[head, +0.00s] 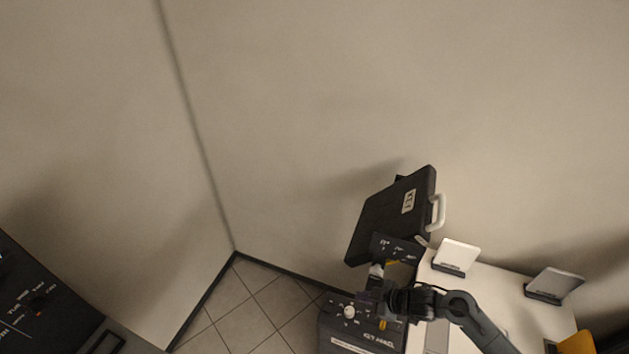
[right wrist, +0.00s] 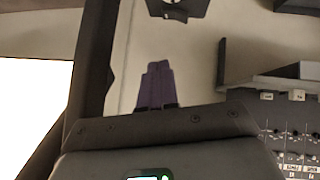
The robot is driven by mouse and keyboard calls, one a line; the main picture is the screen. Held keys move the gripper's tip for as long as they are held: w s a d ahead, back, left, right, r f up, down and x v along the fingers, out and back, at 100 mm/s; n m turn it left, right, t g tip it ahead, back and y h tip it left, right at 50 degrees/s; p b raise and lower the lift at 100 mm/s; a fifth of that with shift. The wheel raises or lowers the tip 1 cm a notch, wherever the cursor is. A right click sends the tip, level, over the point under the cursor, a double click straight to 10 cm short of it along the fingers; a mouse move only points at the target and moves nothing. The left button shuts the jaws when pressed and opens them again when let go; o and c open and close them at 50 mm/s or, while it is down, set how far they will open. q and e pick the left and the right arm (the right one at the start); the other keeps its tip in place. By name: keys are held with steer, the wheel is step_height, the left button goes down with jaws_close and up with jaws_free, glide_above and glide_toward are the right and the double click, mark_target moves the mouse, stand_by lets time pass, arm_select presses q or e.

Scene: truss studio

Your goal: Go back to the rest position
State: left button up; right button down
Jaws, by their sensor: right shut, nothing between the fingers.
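My right gripper (head: 377,272) is at the lower right of the head view, its arm coming in from the bottom right. In the right wrist view its two purplish fingers (right wrist: 157,76) are together with nothing between them. In the head view it is in front of a dark control box with an open black lid; I cannot tell the gap between them. My left gripper is not in view.
The open black case lid (head: 390,222) with a pale handle stands behind my gripper. A labelled dark control box (head: 350,335) sits below. A white table (head: 500,307) carries two small slanted panels (head: 458,256). A dark console (head: 40,300) is at lower left. Tiled floor lies between.

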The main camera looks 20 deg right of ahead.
steer(key=s+a+m+p, duration=0.3)
steer(key=s+a+p, duration=0.1)
steer(key=s+a, duration=0.95)
steer(key=s+d+r+m+g+h, duration=0.45)
steer(key=s+d+r+m, duration=0.2)
steer(key=s+r, duration=0.45)
step_height(320, 180, down, 74)
steer(key=w+b, duration=0.1)
steer(key=b, duration=7.3)
steer(key=shift+d+f+n+h, duration=0.15)
steer(key=shift+d+n+h, duration=0.2)
